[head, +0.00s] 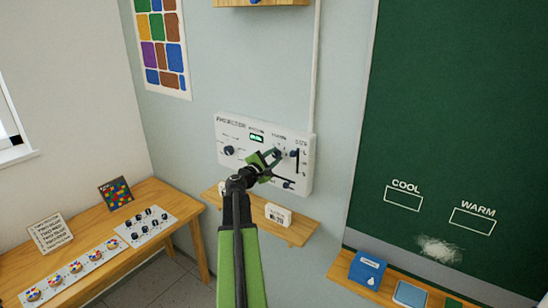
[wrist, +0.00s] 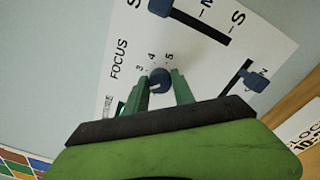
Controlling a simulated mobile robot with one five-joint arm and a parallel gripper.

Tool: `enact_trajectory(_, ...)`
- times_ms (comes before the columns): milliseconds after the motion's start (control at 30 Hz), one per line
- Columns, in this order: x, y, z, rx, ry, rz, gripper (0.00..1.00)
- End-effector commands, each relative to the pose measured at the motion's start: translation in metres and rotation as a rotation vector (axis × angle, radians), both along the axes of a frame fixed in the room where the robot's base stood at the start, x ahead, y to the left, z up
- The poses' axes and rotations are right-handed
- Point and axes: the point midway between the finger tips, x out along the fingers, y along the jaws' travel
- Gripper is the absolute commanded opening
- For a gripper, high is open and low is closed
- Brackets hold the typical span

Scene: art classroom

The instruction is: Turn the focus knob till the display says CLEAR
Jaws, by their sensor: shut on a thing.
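The white projector panel (head: 225,170) is on the wall in the middle of the head view. Its small green-lit display (head: 256,137) is too small to read there. My gripper (head: 271,156) reaches up to the panel just right of and below the display. In the wrist view my gripper (wrist: 162,88) has one finger on each side of the dark round focus knob (wrist: 160,77), shut on it. The word FOCUS and the numbers 3, 4 and 5 show around the knob. A light pointer mark on the knob is too small to read exactly. The fingers hide part of the panel.
Another dark knob (head: 229,150) is at the panel's left. A vertical slider (head: 294,153) is close to my gripper's right, and a switch (wrist: 255,80) shows in the wrist view. A wooden shelf (head: 300,234) with a small white clock (head: 279,214) is below.

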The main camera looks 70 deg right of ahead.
Motion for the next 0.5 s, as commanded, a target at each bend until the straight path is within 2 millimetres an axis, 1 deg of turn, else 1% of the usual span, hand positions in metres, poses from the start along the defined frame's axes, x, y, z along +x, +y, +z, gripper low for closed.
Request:
enact_trajectory(33, 0.0012, -0.0028, -0.0004, 0.000, -0.001, 0.001, 0.00)
enact_trajectory(267, 0.0012, 0.0007, -0.0006, -0.008, -0.029, 0.001, 0.00)
enact_trajectory(500, 0.0015, 0.0011, -0.0017, -0.039, -0.156, 0.002, 0.00)
